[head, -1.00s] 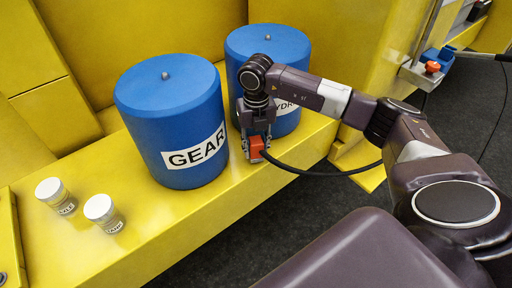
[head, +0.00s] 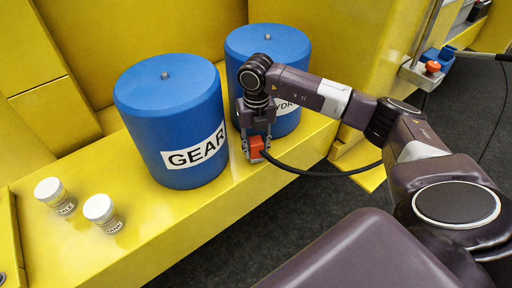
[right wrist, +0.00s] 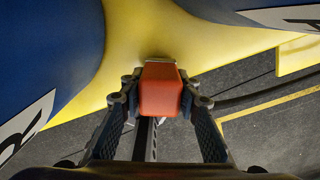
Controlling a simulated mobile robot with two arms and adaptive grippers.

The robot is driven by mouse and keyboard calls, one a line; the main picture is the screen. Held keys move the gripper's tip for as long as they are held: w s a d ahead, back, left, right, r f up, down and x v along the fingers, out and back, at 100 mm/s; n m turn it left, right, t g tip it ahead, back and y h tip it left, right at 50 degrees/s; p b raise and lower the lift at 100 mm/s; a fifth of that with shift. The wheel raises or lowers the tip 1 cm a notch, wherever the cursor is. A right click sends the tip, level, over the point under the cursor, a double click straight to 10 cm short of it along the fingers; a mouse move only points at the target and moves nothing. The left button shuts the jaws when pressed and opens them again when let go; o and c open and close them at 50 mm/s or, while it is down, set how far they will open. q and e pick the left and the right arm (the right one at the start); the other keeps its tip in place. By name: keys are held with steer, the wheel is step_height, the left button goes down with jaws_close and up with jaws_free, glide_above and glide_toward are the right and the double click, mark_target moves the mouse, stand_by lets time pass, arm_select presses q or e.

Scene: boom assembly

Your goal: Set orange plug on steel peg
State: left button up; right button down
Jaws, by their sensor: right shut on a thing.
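The orange plug (head: 256,148) is in my right gripper (head: 257,152), in front of the gap between the two blue drums, at the front edge of the yellow ledge. A black cable runs from it to the right. In the right wrist view the plug (right wrist: 160,92) sits between both fingertips of my right gripper (right wrist: 160,100), which are closed on its sides. A thin grey metal edge (right wrist: 158,60) shows just beyond the plug. I cannot tell whether it is the steel peg or whether the plug touches it. My left gripper is out of view.
Blue drums marked GEAR (head: 172,125) and HYDR (head: 275,60) stand close behind the gripper on the yellow ledge (head: 140,240). Two small jars (head: 103,212) stand at left. A blue block with an orange knob (head: 433,66) sits at right. Dark floor lies below the ledge.

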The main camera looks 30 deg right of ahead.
steer(key=shift+f+b, duration=0.65)
steer(key=shift+f, duration=0.1)
stand_by(0.3)
steer(key=c, duration=1.4)
jaws_free()
steer(key=shift+f, duration=0.1)
step_height(320, 180, up, 12)
steer(key=shift+r, duration=0.1)
steer(key=shift+s, duration=0.1)
